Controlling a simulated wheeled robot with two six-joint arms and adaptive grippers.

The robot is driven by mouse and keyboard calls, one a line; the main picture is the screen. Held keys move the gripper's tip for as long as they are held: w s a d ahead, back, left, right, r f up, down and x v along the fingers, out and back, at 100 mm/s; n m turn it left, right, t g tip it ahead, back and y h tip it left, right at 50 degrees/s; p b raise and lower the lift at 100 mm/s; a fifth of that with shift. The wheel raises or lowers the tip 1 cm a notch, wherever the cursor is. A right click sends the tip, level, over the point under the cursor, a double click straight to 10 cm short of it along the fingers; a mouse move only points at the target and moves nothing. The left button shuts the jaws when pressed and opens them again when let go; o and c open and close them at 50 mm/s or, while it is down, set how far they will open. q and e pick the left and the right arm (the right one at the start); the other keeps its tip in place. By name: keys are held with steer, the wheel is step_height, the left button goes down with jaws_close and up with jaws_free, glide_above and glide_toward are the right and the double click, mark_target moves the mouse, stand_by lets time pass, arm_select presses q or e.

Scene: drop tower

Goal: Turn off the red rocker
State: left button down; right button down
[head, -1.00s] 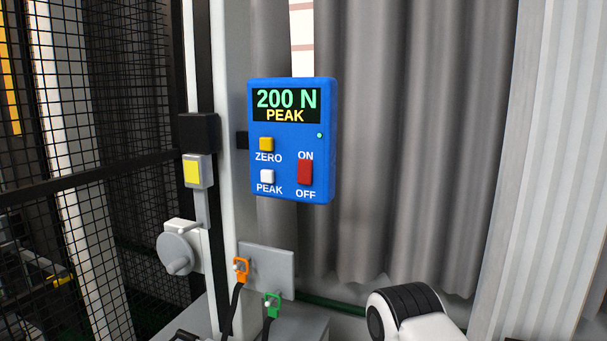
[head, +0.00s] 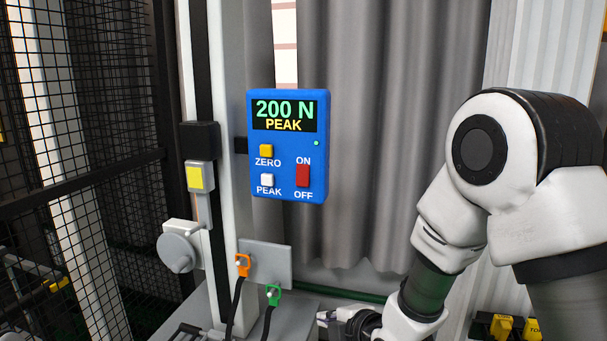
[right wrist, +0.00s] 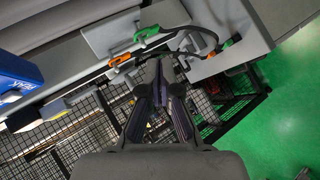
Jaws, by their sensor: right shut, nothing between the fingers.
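The red rocker (head: 302,176) is on the lower right of a blue box (head: 289,146), between the words ON and OFF. I cannot tell which way it is tilted. The box display (head: 284,115) is lit and reads 200 N PEAK. My right gripper (head: 326,322) is low, below and slightly right of the box, well apart from the rocker. In the right wrist view its fingers (right wrist: 158,92) are shut and empty. Part of the blue box (right wrist: 14,84) shows there at the left edge; the rocker does not. My left gripper is not in view.
Yellow (head: 266,151) and white (head: 267,181) buttons sit left of the rocker. Orange (head: 243,264) and green (head: 274,294) clips with black cables hang below the box, near my right gripper. A grey curtain (head: 370,130) is behind; mesh fencing (head: 120,200) stands left.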

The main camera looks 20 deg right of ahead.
step_height(320, 180, up, 26)
steer(key=t+p, duration=0.2)
steer(key=t, duration=0.3)
steer(key=shift+a+f+n+y, duration=0.25)
steer(key=shift+a+n+y, duration=0.05)
steer(key=shift+a+n, duration=0.1)
steer(key=p, duration=0.5)
glide_toward(297, 182)
steer(key=w+a, duration=0.3)
steer(key=w+d, duration=0.1)
steer(key=w+d+p, duration=0.1)
steer(key=shift+w+f, duration=0.2)
steer(key=shift+w, duration=0.1)
steer(key=shift+w+d+f, duration=0.15)
steer(key=shift+a, duration=0.2)
